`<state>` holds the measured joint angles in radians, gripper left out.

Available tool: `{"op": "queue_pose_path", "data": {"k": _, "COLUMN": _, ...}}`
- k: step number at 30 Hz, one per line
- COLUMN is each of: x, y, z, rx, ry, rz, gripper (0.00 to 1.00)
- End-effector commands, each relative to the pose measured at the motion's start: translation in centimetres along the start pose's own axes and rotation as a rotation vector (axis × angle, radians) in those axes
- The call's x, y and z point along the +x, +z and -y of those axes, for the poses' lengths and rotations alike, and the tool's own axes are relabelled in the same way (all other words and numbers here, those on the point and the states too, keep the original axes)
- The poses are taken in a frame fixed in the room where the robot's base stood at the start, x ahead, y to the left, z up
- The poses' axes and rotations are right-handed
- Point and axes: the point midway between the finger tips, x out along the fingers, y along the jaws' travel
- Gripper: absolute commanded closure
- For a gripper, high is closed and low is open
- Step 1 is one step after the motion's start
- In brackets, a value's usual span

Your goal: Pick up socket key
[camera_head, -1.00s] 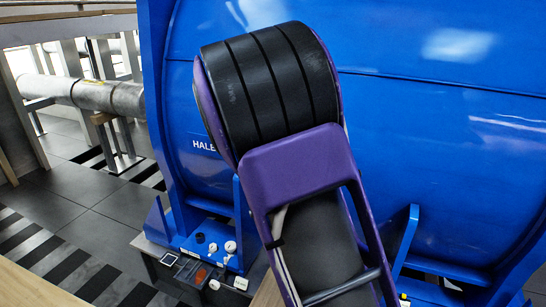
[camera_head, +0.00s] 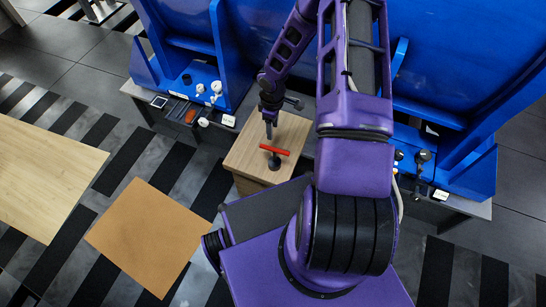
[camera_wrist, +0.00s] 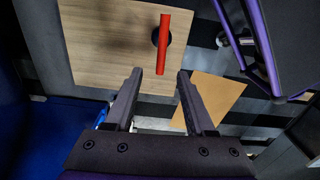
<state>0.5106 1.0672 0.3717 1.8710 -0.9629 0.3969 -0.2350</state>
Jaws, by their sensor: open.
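The socket key, with a red crossbar handle (camera_head: 274,150) over a dark round part (camera_head: 274,163), stands on a small wooden-topped stand (camera_head: 243,158). In the wrist view the red handle (camera_wrist: 162,43) lies nearly lengthwise, just beyond my fingertips, and partly covers its dark round part. My gripper (camera_wrist: 159,75) is open and empty, with the handle's near end in line with the gap between the fingers. In the head view my gripper (camera_head: 269,130) points down above the stand, close behind the handle. The wooden top (camera_wrist: 95,45) also shows in the wrist view.
A large blue machine (camera_head: 450,65) stands behind the stand. Its base shelf on the left holds white knobs (camera_head: 216,87) and a small orange-red item (camera_head: 191,116). A light wooden table (camera_head: 45,165) and a tan square panel (camera_head: 150,235) lie to the left.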

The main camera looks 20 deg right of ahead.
Motion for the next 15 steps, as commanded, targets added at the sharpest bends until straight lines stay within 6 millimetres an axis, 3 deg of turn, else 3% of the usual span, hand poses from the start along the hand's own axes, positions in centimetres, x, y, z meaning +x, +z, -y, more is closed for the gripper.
{"op": "queue_pose_path", "data": {"k": 15, "x": 10.4, "y": 0.1, "z": 0.0, "rx": 0.001, "ry": 0.0, "rz": 0.0, "gripper": 0.45}}
